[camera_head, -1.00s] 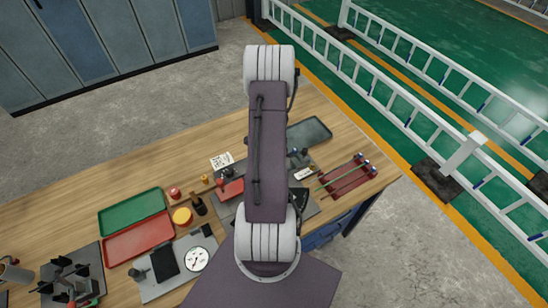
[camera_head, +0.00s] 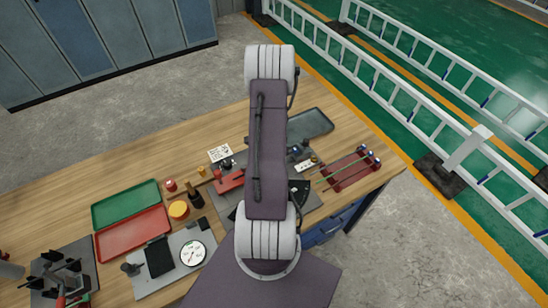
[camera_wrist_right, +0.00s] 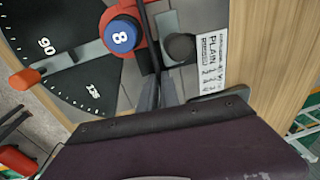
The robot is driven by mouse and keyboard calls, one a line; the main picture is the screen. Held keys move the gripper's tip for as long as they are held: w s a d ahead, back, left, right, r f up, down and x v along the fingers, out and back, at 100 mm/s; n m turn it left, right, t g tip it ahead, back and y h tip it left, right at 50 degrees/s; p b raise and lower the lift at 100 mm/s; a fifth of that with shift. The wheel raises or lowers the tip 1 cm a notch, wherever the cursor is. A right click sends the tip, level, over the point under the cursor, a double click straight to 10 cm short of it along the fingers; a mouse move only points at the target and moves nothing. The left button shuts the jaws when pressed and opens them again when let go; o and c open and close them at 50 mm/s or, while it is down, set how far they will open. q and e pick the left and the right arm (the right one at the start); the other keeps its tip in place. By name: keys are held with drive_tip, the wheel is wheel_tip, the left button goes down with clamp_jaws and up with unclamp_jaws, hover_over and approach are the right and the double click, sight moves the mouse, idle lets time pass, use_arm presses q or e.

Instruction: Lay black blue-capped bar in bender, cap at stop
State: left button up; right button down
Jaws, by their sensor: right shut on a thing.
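In the right wrist view, a blue disc marked 8 (camera_wrist_right: 120,37) sits in the red part of the bender (camera_wrist_right: 110,17), beside a black angle scale (camera_wrist_right: 45,28). A thin dark bar (camera_wrist_right: 147,22) runs down past the blue disc to my right gripper (camera_wrist_right: 160,92), which is shut on it. I cannot make out the bar's cap or whether the bar touches the stop. In the head view, my arm covers the middle of the bender, and its red handle (camera_head: 230,184) shows at the left. The right gripper is hidden there, and my left gripper is not in view.
A dark red rack (camera_head: 342,178) with capped bars stands at the table's right end. A grey tray (camera_head: 312,124) lies behind the arm. Green (camera_head: 122,204) and red (camera_head: 130,236) trays and a dial gauge (camera_head: 193,253) lie left. A plan card (camera_wrist_right: 208,48) lies beside the bender.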

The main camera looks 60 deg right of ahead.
drive_tip(key=shift+s+d, duration=0.25)
drive_tip(key=shift+d, duration=0.15)
idle(0.5)
drive_tip(key=c, duration=1.5)
unclamp_jaws()
drive_tip(key=shift+r, duration=0.15)
wheel_tip(320, 180, up, 9)
drive_tip(key=a+b, duration=0.1)
drive_tip(key=shift+s, duration=0.25)
